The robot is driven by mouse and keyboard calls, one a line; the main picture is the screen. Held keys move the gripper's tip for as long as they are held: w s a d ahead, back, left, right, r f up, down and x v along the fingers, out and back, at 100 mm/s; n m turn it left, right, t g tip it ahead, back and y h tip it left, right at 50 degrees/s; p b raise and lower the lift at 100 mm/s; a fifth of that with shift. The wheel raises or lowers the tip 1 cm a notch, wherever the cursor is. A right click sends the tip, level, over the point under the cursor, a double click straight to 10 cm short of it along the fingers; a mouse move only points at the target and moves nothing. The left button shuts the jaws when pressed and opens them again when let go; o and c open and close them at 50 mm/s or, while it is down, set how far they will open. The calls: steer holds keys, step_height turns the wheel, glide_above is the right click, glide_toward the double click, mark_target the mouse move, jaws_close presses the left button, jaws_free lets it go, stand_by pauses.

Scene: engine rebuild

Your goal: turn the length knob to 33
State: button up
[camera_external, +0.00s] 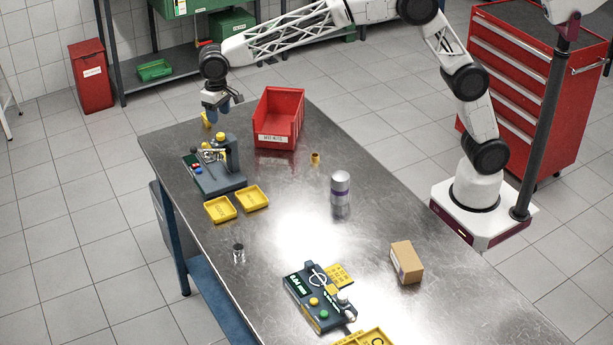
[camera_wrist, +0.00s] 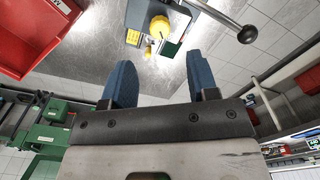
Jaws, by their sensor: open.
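My gripper (camera_external: 222,108) is open and empty, above the far left end of the table, just beyond a dark grey device (camera_external: 222,184). A yellow knob (camera_external: 220,138) sits on top of this device. In the wrist view, a yellow knob with a dark mark (camera_wrist: 160,28) lies ahead of and between my two blue fingers (camera_wrist: 162,78), apart from them. Which knob is the length knob, and its reading, I cannot tell. A second dark device (camera_external: 318,298) nearer the front has a green-lit display (camera_external: 307,282), a yellow button and a green button.
A red bin (camera_external: 278,140) stands right of my gripper. Two yellow trays (camera_external: 221,209) lie before the first device. A lever with a black ball (camera_wrist: 247,34) shows right in the wrist view. A silver can (camera_external: 340,187) and a cardboard box (camera_external: 406,262) stand on the table.

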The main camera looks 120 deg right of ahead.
mark_target(220, 134)
stand_by(0.4)
steer(key=shift+f, duration=3.9)
steer(key=shift+c, duration=0.3)
steer(key=c, duration=0.9)
steer(key=shift+o, duration=0.2)
